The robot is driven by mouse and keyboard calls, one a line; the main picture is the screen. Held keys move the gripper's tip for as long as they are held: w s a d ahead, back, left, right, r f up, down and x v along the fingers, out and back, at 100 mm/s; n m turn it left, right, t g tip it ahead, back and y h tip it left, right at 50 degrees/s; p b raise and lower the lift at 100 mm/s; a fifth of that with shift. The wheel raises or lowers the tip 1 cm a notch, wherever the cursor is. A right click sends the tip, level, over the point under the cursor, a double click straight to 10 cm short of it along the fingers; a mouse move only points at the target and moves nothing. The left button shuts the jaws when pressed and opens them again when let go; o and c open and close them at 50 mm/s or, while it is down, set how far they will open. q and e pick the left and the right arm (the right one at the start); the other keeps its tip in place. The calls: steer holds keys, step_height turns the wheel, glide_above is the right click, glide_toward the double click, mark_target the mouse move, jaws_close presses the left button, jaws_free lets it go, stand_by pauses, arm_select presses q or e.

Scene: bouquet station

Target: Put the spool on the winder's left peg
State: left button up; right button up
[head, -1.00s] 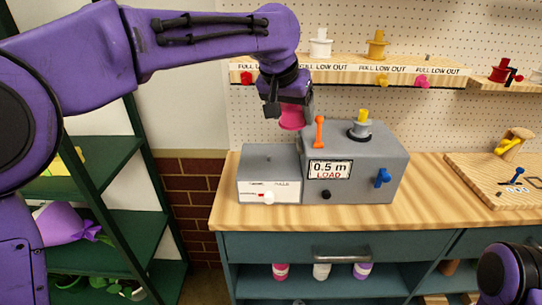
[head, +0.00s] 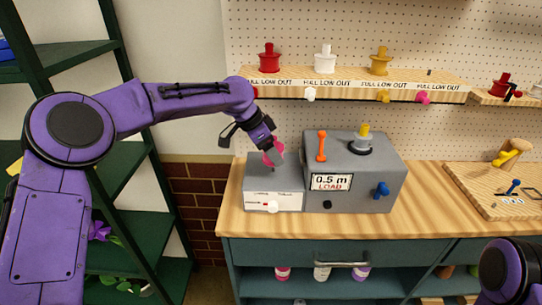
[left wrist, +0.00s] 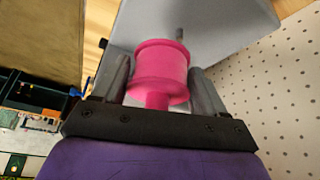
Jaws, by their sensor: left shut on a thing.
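My left gripper (head: 273,151) is shut on a pink spool (head: 274,158). It holds the spool tilted, low over the grey lower left block of the winder (head: 273,203). In the left wrist view the pink spool (left wrist: 162,62) sits between the two fingers. The thin left peg (left wrist: 179,34) shows just beyond the spool there. In the head view the peg is a small dark stub (head: 272,171) below the spool. I cannot tell whether spool and peg touch. The winder's taller right part carries a yellow-topped peg (head: 364,131). My right gripper is out of view.
An orange lever (head: 321,146) and a blue knob (head: 381,189) are on the taller part. Red (head: 269,58), white (head: 325,60) and yellow (head: 379,61) spools stand on the shelf above. The wooden counter (head: 430,195) is clear right of the winder.

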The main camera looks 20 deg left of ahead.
mark_target(271, 171)
arm_select(q)
steer(key=f, duration=0.1)
steer(key=w+f+p, duration=0.1)
steer(key=f, duration=0.1)
steer(key=w+f+p, duration=0.1)
steer(key=f, duration=0.1)
steer(key=shift+w+a+f, duration=0.1)
steer(key=shift+a+f, duration=0.1)
steer(key=shift+a, duration=0.1)
steer(key=shift+f, duration=0.25)
steer(key=shift+f, duration=0.1)
steer(key=o, duration=1.4)
steer(key=shift+a+r, duration=0.1)
steer(key=shift+r, duration=0.25)
steer(key=b+v, duration=0.2)
steer(key=v, duration=0.9)
steer(key=shift+s+a+r, duration=0.1)
steer(key=shift+s+r, duration=0.1)
steer(key=shift+r, duration=0.05)
